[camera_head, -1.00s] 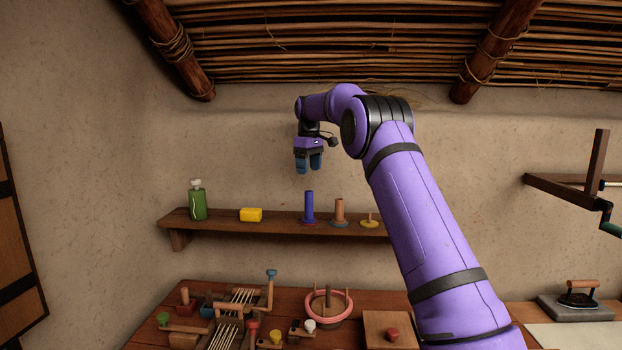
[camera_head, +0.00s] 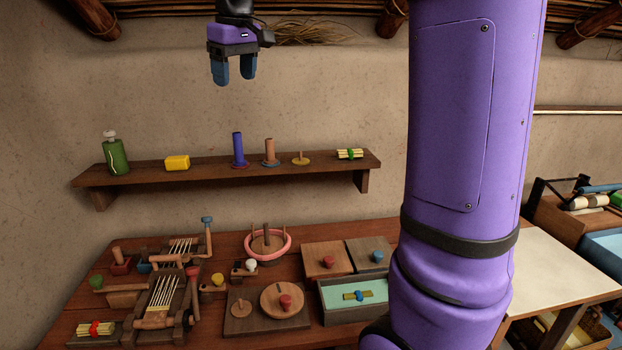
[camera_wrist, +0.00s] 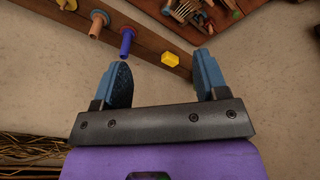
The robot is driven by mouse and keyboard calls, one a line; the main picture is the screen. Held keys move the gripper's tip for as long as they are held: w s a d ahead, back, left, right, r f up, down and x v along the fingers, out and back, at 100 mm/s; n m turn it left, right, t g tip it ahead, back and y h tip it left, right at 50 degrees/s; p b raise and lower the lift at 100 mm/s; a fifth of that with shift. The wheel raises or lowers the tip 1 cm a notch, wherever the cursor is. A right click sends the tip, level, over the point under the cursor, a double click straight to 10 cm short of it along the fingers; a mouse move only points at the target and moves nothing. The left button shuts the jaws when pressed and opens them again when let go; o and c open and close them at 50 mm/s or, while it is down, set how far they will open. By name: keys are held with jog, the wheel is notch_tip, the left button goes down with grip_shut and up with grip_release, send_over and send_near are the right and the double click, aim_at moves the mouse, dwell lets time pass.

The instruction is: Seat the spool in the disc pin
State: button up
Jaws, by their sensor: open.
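On the wall shelf stand an upright blue spool-like cylinder (camera_head: 238,148) on a reddish disc and a brown one (camera_head: 269,151) on a blue disc. To their right is a yellow disc with a bare thin pin (camera_head: 301,158). I cannot tell which cylinder the task means. My gripper (camera_head: 234,79) is open and empty, fingers pointing down, well above the shelf in the head view. In the wrist view, the blue cylinder (camera_wrist: 127,41) and brown cylinder (camera_wrist: 99,23) lie beyond the fingers, apart from them.
The table below is crowded with wooden fixtures, a pink ring (camera_head: 267,245) and an open tray (camera_head: 352,309). The air above the shelf is clear.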

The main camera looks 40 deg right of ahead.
jog(key=s+a+f+m+t, duration=0.1)
jog(key=s+f, duration=0.3)
jog(key=s, duration=0.5)
jog(key=s+a+f+m+t, duration=0.1)
jog(key=s+f, duration=0.3)
jog(key=s, duration=0.6)
jog(key=s+a+f, duration=0.3)
jog(key=s+f, duration=0.1)
jog(key=s, duration=0.6)
jog(key=shift+a+f+m+t, duration=0.25)
jog(key=shift+f+m+t, duration=0.1)
jog(key=shift+m+t, duration=0.05)
